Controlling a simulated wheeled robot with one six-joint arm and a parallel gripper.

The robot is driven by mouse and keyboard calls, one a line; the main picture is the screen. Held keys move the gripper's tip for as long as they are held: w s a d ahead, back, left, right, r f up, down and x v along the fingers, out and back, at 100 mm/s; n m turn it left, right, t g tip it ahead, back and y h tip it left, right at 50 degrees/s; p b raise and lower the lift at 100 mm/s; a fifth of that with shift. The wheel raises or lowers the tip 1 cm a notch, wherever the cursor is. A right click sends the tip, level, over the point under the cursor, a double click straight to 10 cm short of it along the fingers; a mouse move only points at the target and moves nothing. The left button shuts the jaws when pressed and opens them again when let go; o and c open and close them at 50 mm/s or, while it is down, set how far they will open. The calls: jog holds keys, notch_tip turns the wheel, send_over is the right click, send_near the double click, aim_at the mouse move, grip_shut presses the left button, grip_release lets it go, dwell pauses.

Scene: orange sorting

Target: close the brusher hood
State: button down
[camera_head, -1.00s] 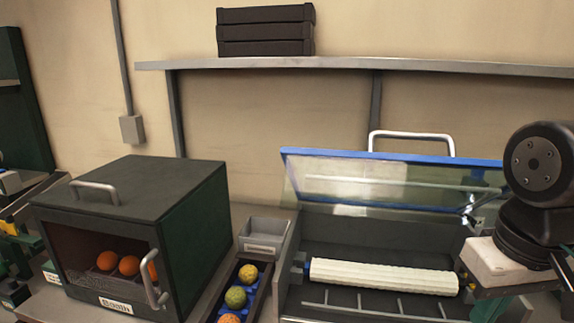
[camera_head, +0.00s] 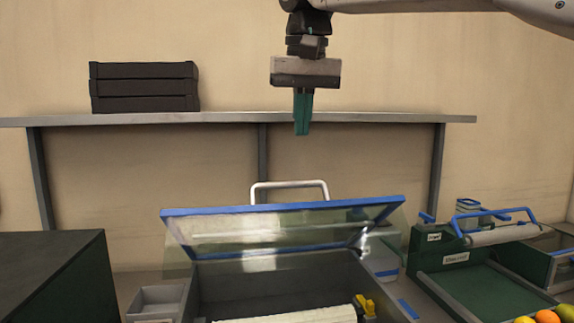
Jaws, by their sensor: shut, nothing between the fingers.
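The brusher hood (camera_head: 285,212) is a clear panel with a blue edge and a silver handle (camera_head: 290,186) standing up behind it. The hood is raised and tilted over the dark brusher box, so the box is open. A white roller brush (camera_head: 290,315) shows inside at the bottom of the picture, partly cut off. My gripper (camera_head: 302,130) hangs above the hood with green fingers pointing down. Its fingers are together and empty, apart from the handle and in front of the wall.
A shelf (camera_head: 350,117) runs along the wall, with stacked black trays (camera_head: 145,87) at its left. A dark box (camera_head: 55,275) and a grey bin (camera_head: 157,303) stand at left. A green tray station (camera_head: 475,270) and several fruits (camera_head: 547,317) are at right.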

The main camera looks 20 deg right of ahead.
notch_tip(320, 180, up, 4)
send_over(288, 183)
jog(key=shift+m, duration=0.3)
jog(key=f, duration=0.8)
jog(key=w+f, duration=0.1)
jog(key=f, duration=0.3)
jog(key=shift+d+f, duration=0.15)
jog(key=shift+f, duration=0.2)
jog(key=shift+s, duration=0.1)
